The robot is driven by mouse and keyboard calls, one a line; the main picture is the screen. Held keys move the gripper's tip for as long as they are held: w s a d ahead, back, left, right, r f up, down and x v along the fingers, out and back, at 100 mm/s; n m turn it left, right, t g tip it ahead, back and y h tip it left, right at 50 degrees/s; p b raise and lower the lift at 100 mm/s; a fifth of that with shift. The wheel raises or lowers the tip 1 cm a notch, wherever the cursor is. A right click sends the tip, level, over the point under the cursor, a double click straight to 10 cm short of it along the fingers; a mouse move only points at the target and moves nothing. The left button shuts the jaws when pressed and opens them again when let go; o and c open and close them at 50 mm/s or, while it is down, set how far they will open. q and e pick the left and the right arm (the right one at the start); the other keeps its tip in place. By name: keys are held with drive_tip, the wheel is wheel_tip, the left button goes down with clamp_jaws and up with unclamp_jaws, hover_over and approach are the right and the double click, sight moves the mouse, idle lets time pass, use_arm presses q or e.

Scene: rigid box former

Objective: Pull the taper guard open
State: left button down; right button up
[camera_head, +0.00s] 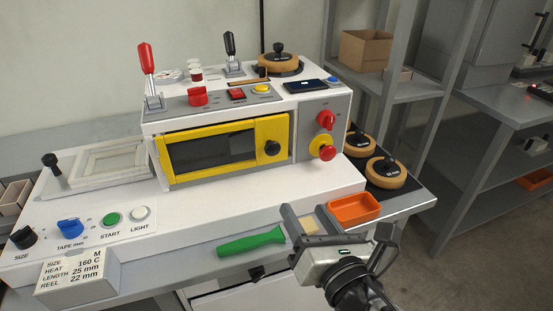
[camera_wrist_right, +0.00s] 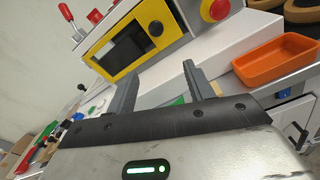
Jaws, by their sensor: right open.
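The taper guard (camera_head: 183,161) is a yellow frame around a dark window on the front of the white machine. A round black knob (camera_head: 271,148) sits at its right side. The guard looks shut. It also shows in the right wrist view (camera_wrist_right: 165,37), with the black knob (camera_wrist_right: 156,28) above the fingers. My right gripper (camera_head: 300,222) is open and empty, below and to the right of the guard, near the table's front edge. It is apart from the knob. My left gripper is not in view.
An orange tray (camera_head: 353,208) stands just right of my right gripper, and a green-handled tool (camera_head: 251,242) lies to its left. A red emergency button (camera_head: 327,152) sticks out right of the guard. The white ledge (camera_head: 230,190) before the guard is clear.

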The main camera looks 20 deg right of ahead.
drive_tip(key=r+n, duration=0.1)
drive_tip(key=p, duration=0.1)
approach(274, 151)
drive_tip(key=shift+t, duration=0.3)
drive_tip(key=w, duration=0.8)
drive_tip(key=shift+w+a+f, duration=0.15)
drive_tip(key=shift+w+f, duration=0.05)
drive_tip(key=shift+f, duration=0.1)
clamp_jaws()
